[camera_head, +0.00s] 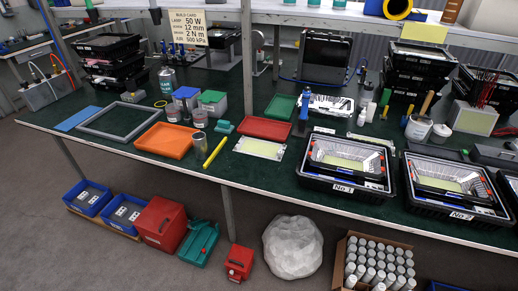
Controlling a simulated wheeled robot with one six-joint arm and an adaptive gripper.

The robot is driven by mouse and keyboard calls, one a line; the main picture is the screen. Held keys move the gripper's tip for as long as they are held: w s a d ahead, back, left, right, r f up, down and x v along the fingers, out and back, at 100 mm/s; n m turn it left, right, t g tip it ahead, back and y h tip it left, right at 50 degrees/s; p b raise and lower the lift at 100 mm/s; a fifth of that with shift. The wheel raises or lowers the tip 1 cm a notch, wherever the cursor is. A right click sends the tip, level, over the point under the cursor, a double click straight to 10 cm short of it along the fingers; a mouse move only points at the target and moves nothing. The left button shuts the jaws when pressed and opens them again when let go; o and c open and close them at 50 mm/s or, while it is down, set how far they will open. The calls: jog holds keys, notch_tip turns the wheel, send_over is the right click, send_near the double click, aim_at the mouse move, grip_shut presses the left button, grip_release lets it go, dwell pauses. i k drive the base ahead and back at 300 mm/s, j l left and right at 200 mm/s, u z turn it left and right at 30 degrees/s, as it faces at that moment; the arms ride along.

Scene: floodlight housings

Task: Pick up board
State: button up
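A flat white board with a pale yellow face (259,148) lies on the green bench top, near its front edge, below a red tray (265,128). Two black floodlight housings stand to its right, one labelled No 1 (343,188) and one labelled No 2 (461,214). Each has a bright reflector and a pale yellow panel inside. My gripper is not in view.
An orange tray (165,140), a yellow marker-like stick (215,153) and cans (199,118) lie left of the board. A green tray (281,106) and a blue tool (304,108) stand behind it. Black housings are stacked at the back.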

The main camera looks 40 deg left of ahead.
aim_at(264, 150)
jog(key=j+u, duration=0.25)
jog(key=j, duration=1.1)
jog(key=j+u, duration=0.2)
jog(key=j, duration=1.2)
jog(key=i, duration=0.05)
